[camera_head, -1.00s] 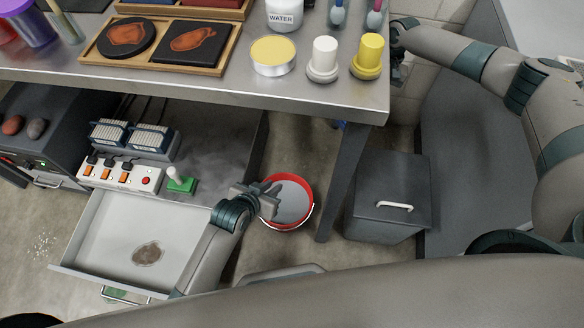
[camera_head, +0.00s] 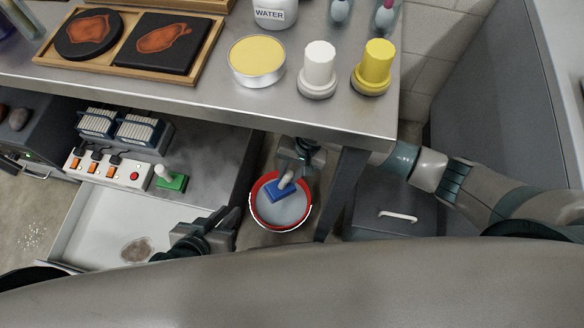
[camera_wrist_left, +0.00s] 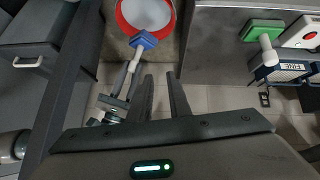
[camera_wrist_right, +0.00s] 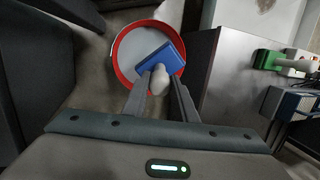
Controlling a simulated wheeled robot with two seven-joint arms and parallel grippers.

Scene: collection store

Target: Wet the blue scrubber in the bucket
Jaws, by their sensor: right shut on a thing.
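The blue scrubber (camera_head: 281,192) has a blue pad and a pale handle. My right gripper (camera_head: 292,168) is shut on its handle. The red bucket (camera_head: 255,207) stands on the floor under the table edge, with grey liquid inside. The scrubber is over the bucket's opening; I cannot tell whether the pad touches the liquid.
A green scrubber (camera_head: 172,181) stands on the lower shelf beside a power strip (camera_head: 110,168). An open drawer (camera_head: 85,215) holds a brown stain. A table leg (camera_head: 343,185) and a grey lidded bin (camera_head: 385,220) stand right of the bucket. The steel table (camera_head: 200,92) overhangs it.

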